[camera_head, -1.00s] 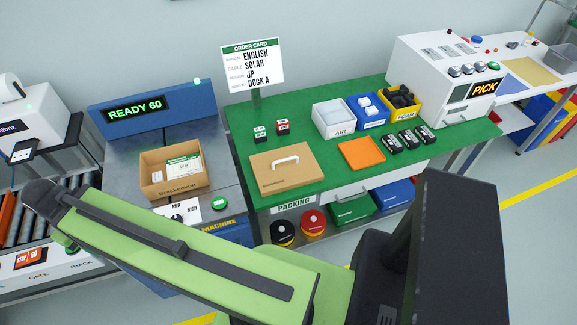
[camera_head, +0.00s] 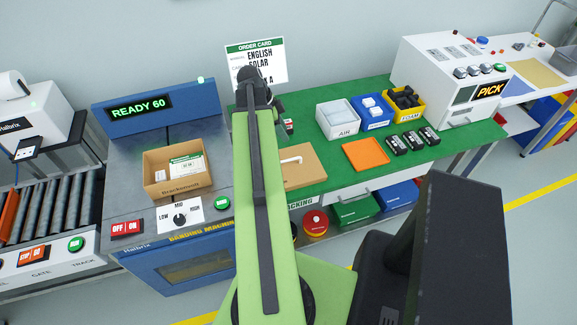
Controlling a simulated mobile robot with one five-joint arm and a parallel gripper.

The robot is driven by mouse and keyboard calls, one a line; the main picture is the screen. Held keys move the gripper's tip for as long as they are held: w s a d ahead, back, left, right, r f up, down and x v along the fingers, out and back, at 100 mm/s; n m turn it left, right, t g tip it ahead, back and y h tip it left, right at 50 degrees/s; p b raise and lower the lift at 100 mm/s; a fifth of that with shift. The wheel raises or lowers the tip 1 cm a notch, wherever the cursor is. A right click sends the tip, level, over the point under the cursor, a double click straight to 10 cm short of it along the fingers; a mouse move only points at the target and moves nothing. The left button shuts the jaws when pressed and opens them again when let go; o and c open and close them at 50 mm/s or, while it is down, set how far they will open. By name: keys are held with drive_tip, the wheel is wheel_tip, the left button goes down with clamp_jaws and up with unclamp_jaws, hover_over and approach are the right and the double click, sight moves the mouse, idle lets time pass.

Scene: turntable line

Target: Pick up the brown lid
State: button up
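The brown lid (camera_head: 305,167) lies flat on the green packing table (camera_head: 330,180). It has a white handle (camera_head: 292,160) on top. My green arm crosses in front of it and hides its left part. The end of my arm (camera_head: 254,92) is over the back left of the table, in front of the order card. My gripper's fingers are hidden behind the arm, so I cannot see whether they are open or shut. The arm's end appears apart from the lid.
An open brown box (camera_head: 176,178) stands on the banding machine to the left. An orange tray (camera_head: 364,154) lies right of the lid, with several black items (camera_head: 411,139) beyond it. White, blue and yellow bins (camera_head: 404,105) stand behind. The order card (camera_head: 262,62) rises at the back.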

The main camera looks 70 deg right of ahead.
drive_tip(key=b, duration=1.1)
approach(299, 157)
drive_tip(key=x, duration=0.5)
drive_tip(key=shift+w+f, duration=0.1)
drive_tip(key=shift+f, duration=0.2)
drive_tip(key=b+x, duration=0.5)
drive_tip(key=shift+d+f, duration=0.15)
drive_tip(key=shift+r, duration=0.2)
clamp_jaws()
